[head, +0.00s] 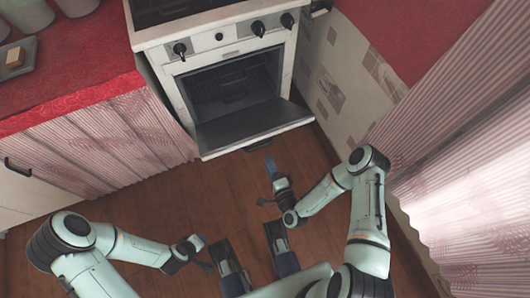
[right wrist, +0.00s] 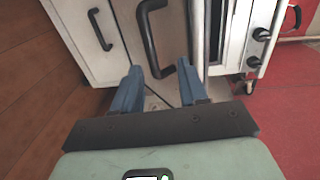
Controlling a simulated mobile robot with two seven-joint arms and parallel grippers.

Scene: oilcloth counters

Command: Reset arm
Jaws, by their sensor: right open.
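My right gripper (head: 271,167) is in the middle of the head view, over the wooden floor just in front of the lowered oven door (head: 245,122). Its blue fingers are apart with nothing held between them, as the right wrist view (right wrist: 162,88) shows. A dark curved handle (right wrist: 150,42) shows beyond the fingertips in that view; I cannot tell whether they touch it. My left arm comes in from the lower left, bent, with its gripper (head: 203,250) low over the floor. Its fingers are too unclear to tell their state.
The white oven (head: 220,58) stands at the back with its door open and its cavity empty-looking apart from racks. A red counter (head: 75,60) with a pleated curtain (head: 115,140) is on the left. A patterned wall panel (head: 345,85) and pleated curtain (head: 455,150) bound the right.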

